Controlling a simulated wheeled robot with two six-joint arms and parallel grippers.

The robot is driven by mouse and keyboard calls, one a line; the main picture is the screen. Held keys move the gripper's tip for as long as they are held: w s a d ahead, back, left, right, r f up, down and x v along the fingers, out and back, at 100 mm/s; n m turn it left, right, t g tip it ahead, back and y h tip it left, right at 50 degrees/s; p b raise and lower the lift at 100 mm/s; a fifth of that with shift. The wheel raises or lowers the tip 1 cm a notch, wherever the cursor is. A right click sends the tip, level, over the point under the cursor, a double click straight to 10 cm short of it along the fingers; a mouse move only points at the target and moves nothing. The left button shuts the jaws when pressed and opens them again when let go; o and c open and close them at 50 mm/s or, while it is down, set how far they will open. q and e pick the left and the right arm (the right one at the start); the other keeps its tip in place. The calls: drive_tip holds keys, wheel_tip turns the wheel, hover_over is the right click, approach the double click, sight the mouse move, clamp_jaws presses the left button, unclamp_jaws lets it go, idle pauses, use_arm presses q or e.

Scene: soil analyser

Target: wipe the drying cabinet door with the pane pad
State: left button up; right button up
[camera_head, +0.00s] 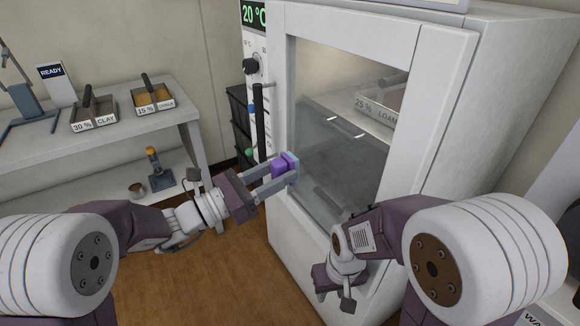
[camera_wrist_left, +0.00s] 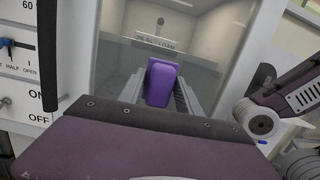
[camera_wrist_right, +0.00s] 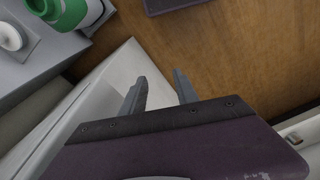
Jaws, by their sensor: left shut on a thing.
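The drying cabinet door (camera_head: 410,185) is shut, with a pale frame around a glass pane (camera_head: 340,75). A hazy patch covers the pane's lower part. My left gripper (camera_head: 283,168) is shut on the purple pane pad (camera_head: 280,164), whose pale blue face points at the door near the pane's left edge. The pad also shows between the fingers in the left wrist view (camera_wrist_left: 162,82). I cannot tell whether it touches the glass. My right gripper is low in front of the door; its fingers are apart and empty in the right wrist view (camera_wrist_right: 160,80).
A control panel with a black vertical bar (camera_head: 259,122) is left of the door. Through the pane, a tray marked 25 % LOAM (camera_head: 372,103) shows. A side table (camera_head: 130,128) at left holds clay and other soil trays. Wooden floor (camera_head: 235,270) is clear below.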

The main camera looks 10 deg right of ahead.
sight(319, 154)
use_arm(q)
drive_tip(key=shift+w+a+f, duration=0.3)
drive_tip(key=shift+w+f, duration=0.1)
drive_tip(key=shift+f+p+x, duration=0.15)
drive_tip(key=shift+f+x, duration=0.05)
drive_tip(key=shift+x, duration=1.2)
drive_tip(key=shift+f+p+x, duration=0.15)
drive_tip(key=shift+f+x, duration=0.1)
drive_tip(key=shift+x, duration=1.15)
drive_tip(key=shift+w+d, duration=0.1)
drive_tip(key=shift+d, duration=0.1)
drive_tip(key=shift+x, duration=1)
